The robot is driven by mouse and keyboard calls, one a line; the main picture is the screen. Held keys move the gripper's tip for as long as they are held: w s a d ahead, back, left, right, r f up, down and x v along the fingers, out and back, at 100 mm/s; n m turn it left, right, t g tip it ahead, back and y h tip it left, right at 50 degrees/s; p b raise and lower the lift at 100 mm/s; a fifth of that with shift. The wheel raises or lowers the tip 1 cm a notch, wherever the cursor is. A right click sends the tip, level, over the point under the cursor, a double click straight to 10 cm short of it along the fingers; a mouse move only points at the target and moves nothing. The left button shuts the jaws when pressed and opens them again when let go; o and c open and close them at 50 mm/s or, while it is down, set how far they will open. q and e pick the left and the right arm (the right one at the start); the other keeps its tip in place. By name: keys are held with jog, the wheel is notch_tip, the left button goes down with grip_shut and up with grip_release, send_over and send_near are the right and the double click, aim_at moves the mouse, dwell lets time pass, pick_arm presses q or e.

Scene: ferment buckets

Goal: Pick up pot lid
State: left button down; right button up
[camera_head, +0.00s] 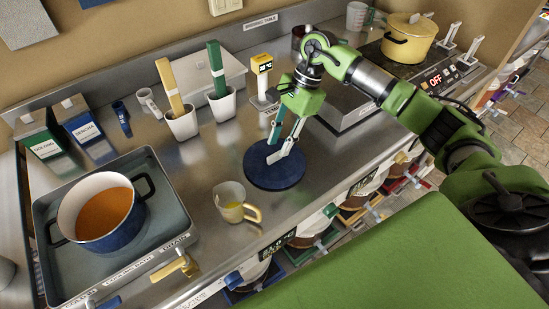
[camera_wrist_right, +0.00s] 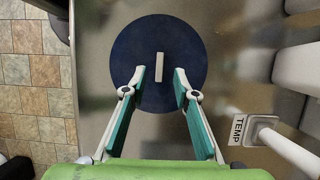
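The pot lid (camera_head: 278,182) is a dark blue disc lying flat on the steel counter, right of the measuring cup. In the right wrist view the lid (camera_wrist_right: 158,35) shows its pale bar handle (camera_wrist_right: 159,67) near the middle. My right gripper (camera_head: 276,147) points down over the lid. In the wrist view its fingers (camera_wrist_right: 159,76) are apart, one on each side of the handle in the picture, with gaps between. I cannot tell the exact height above the lid. A blue pot (camera_head: 122,236) with orange liquid stands open in a tray at left. My left gripper is not in view.
A measuring cup (camera_head: 230,207) stands left of the lid. Behind are white holders with a yellow (camera_head: 170,88) and a green utensil (camera_head: 216,69), and a TEMP sign stand (camera_head: 262,67). A yellow pot (camera_head: 409,47) stands at the back right. The counter's front edge is close to the lid.

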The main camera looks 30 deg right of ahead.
aim_at(275, 154)
jog(key=shift+p+x, duration=0.5)
jog(key=shift+x, duration=1.3)
grip_shut()
jog(key=shift+r, duration=0.15)
